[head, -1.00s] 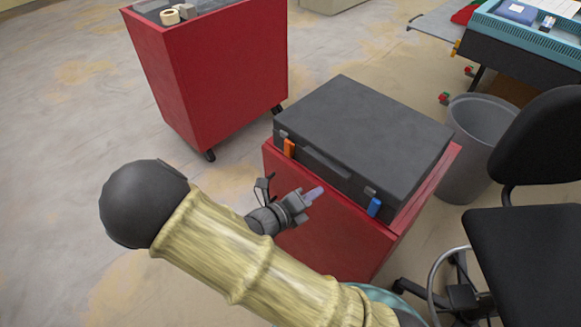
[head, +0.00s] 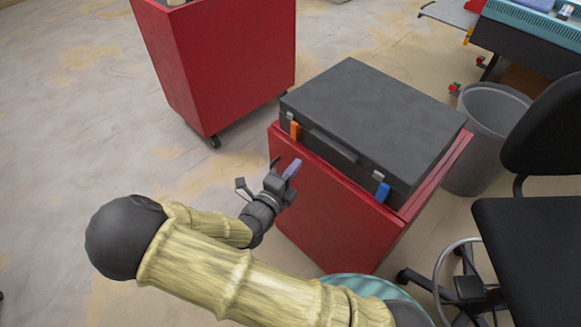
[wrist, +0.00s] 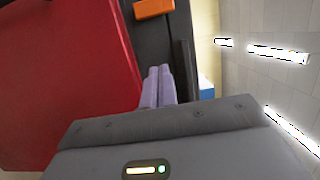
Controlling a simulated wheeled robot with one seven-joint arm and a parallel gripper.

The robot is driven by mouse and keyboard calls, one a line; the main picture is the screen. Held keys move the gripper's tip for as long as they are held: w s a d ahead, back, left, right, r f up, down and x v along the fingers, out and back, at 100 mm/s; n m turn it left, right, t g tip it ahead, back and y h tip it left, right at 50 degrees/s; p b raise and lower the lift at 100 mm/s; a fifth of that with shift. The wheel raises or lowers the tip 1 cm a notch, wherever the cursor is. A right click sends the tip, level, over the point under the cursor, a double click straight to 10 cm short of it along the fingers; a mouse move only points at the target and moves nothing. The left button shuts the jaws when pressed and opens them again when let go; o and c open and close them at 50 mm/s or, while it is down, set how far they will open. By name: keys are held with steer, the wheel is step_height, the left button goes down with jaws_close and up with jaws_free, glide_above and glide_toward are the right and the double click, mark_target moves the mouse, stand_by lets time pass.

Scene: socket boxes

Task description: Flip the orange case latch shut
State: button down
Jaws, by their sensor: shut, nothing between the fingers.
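A closed black case (head: 375,115) lies on a red cabinet (head: 330,205). Its orange latch (head: 295,130) is on the left of the front face, and a blue latch (head: 382,192) is on the right. In the wrist view the orange latch (wrist: 153,8) is at the top, just beyond the fingertips. My gripper (head: 293,168) is in front of the cabinet, below the orange latch and apart from it in the head view. Its pale purple fingers (wrist: 158,75) are together and empty. I cannot tell exactly how far the orange latch is flipped.
A second red cabinet on casters (head: 225,65) stands behind to the left. A grey bin (head: 485,140) and a black chair (head: 535,230) are on the right. The floor to the left is open.

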mark_target(296, 130)
steer(key=b+x, duration=0.1)
steer(key=x, duration=0.6)
steer(key=shift+w+d, duration=0.2)
steer(key=shift+w, duration=0.05)
steer(key=shift+w+a, duration=0.95)
steer(key=shift+a, duration=0.1)
steer(key=shift+w+a+b, duration=0.3)
steer(key=shift+w+a, duration=0.15)
steer(key=shift+a, duration=0.05)
